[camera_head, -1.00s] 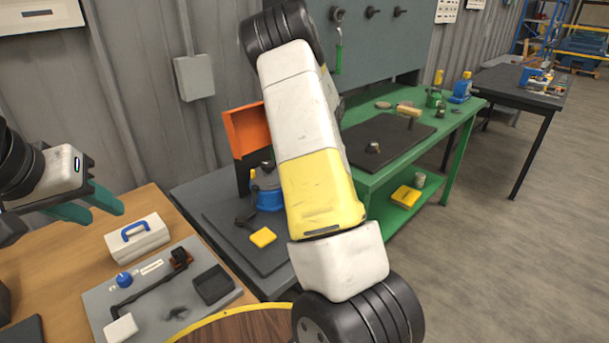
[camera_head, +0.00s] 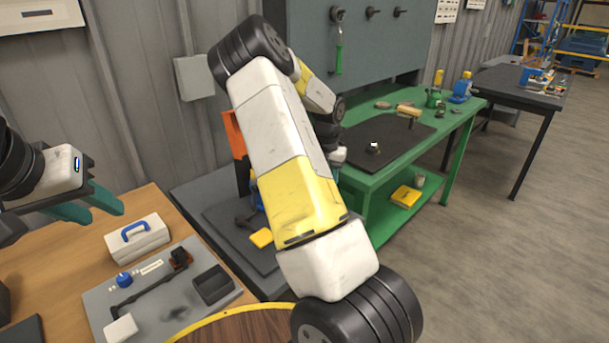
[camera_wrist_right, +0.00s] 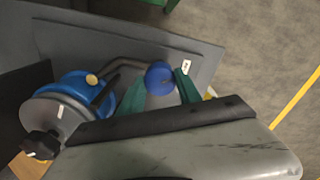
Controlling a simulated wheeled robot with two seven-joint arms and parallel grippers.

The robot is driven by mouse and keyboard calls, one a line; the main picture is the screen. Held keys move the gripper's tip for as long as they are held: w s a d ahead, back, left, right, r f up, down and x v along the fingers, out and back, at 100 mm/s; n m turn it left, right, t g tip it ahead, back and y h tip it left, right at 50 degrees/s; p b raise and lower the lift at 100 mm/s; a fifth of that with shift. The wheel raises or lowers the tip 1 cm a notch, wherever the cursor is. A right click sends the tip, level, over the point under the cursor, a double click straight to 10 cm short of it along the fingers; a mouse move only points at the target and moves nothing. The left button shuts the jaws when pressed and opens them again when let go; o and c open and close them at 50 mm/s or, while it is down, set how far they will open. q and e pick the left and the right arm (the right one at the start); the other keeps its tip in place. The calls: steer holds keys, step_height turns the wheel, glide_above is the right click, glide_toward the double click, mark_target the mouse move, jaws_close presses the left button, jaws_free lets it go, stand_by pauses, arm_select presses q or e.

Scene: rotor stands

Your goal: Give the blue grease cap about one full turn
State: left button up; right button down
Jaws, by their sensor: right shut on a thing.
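The blue grease cap (camera_wrist_right: 160,77) shows in the right wrist view as a round blue cap at the end of a dark bent pipe (camera_wrist_right: 125,62). The pipe leads to a blue rotor stand (camera_wrist_right: 82,88) with a grey disc. My right gripper (camera_wrist_right: 160,88) has its green fingers on either side of the cap and is shut on it. In the head view my right arm hides the cap and most of the stand. My left gripper (camera_head: 106,212) is open and empty above the wooden table, its green fingers apart.
The wooden table holds a white box with a blue handle (camera_head: 137,240) and a grey board with a blue knob (camera_head: 124,279) and a black tray (camera_head: 212,284). An orange panel (camera_head: 236,136) stands behind my right arm. A green bench (camera_head: 450,118) stands at right.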

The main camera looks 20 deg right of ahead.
steer(key=shift+m, duration=1.9)
steer(key=shift+w+m, duration=0.1)
steer(key=shift+m, duration=0.2)
steer(key=c, duration=0.8)
jaws_free()
steer(key=shift+r, duration=3.95)
